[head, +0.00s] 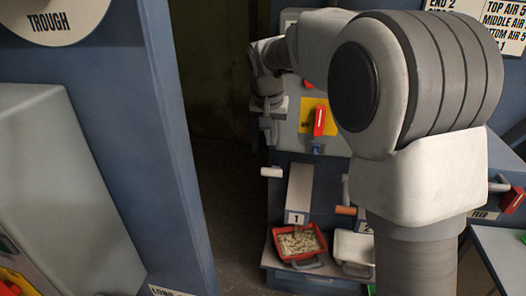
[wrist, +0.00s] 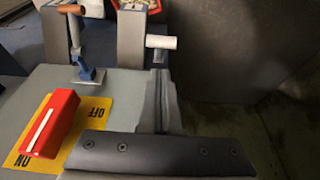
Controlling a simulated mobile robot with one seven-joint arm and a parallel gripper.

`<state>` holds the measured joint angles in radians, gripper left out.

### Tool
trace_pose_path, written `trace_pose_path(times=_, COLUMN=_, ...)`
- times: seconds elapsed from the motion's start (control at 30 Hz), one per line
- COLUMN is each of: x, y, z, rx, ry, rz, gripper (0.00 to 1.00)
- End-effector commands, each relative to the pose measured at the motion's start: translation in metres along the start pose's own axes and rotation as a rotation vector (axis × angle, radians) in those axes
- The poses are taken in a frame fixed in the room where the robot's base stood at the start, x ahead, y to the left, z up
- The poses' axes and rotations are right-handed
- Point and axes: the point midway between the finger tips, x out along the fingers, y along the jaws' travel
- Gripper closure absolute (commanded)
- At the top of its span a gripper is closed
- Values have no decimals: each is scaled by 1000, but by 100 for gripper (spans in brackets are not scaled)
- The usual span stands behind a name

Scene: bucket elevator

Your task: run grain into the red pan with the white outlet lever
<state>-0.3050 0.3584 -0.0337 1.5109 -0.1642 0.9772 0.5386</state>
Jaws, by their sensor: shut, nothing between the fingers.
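The red pan (head: 278,250) stands under chute 1 with pale grain in it; its edge also shows at the top of the wrist view (wrist: 156,8). The white outlet lever (head: 271,172) sticks out beside the top of chute 1, and it also shows in the wrist view (wrist: 161,42). My gripper (head: 270,138) is shut and empty, above the white lever in the head view and apart from it. A dark part of my gripper's end crosses the bottom of the wrist view. I cannot tell whether grain is flowing.
An orange-brown lever (head: 346,210) and a white pan (head: 346,250) belong to the second chute. A red switch (head: 319,121) sits on a yellow ON/OFF plate near my gripper. A blue panel (head: 165,120) stands at left, with dark free floor beyond it.

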Motion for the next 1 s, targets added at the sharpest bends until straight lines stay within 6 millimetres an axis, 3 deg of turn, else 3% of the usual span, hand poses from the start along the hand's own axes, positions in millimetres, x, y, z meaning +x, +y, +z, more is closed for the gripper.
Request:
trace_pose_path(times=0.17, x=15, y=-2, z=-1, rx=2, ry=-3, rz=3, gripper=100)
trace_pose_path(times=0.6, x=88, y=-1, z=-1, rx=1, ry=-2, rz=2, gripper=100)
trace_pose_path(times=1.0, x=102, y=-1, z=-1, rx=1, ry=0, rz=1, gripper=100)
